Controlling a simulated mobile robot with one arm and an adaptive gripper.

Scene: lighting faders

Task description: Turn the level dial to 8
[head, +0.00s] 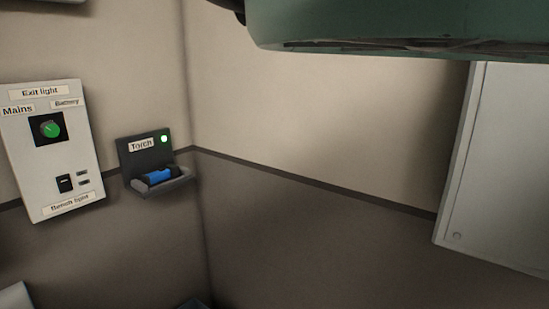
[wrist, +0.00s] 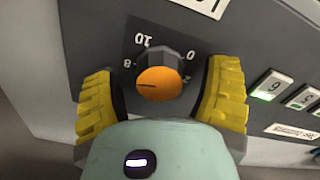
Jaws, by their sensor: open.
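In the wrist view, the level dial (wrist: 160,84) is a round knob with a dark grip and an orange face. A dark pointer line on the face points left, a little below the 8 mark. The printed scale appears upside down; 8, 10, 0 and 2 show, and the lower part is hidden. My gripper (wrist: 161,72) is open, with one yellow finger on each side of the dial. A gap shows between the dial and each finger. The dial is not visible in the head view.
The dial's dark panel (wrist: 262,45) carries lit green number keys (wrist: 270,86) right of my right finger. In the head view, a white exit light panel (head: 82,140) and a torch holder (head: 130,150) hang left. A pale cabinet (head: 500,170) stands right.

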